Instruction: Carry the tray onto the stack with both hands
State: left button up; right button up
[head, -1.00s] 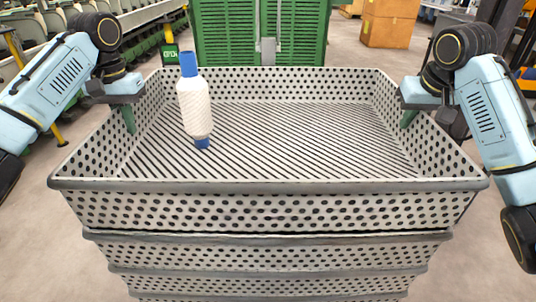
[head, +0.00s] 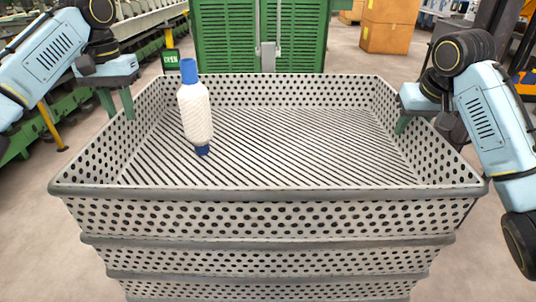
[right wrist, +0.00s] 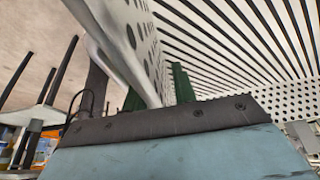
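The tray (head: 270,193) is a light grey perforated box with a grey rim. It rests level on top of the stack (head: 270,259) of similar trays. A white bobbin with blue ends (head: 197,114) stands inside it on the left, leaning slightly. My left gripper (head: 116,103) is open and empty, raised at the tray's left wall with both green fingers visible. My right gripper (head: 402,124) straddles the right wall. In the right wrist view its green fingers (right wrist: 157,92) lie on either side of the wall and look parted; contact is partly hidden.
A green cabinet (head: 225,35) stands behind the tray. Cardboard boxes (head: 388,25) are at the back right. Green machinery with a yellow post (head: 52,125) is at the left. The floor beside the stack is clear.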

pick_arm(q)
notch_tip(320, 180, up, 7)
jog(key=shift+f, duration=0.1)
pick_arm(e)
jog(key=v, duration=1.2)
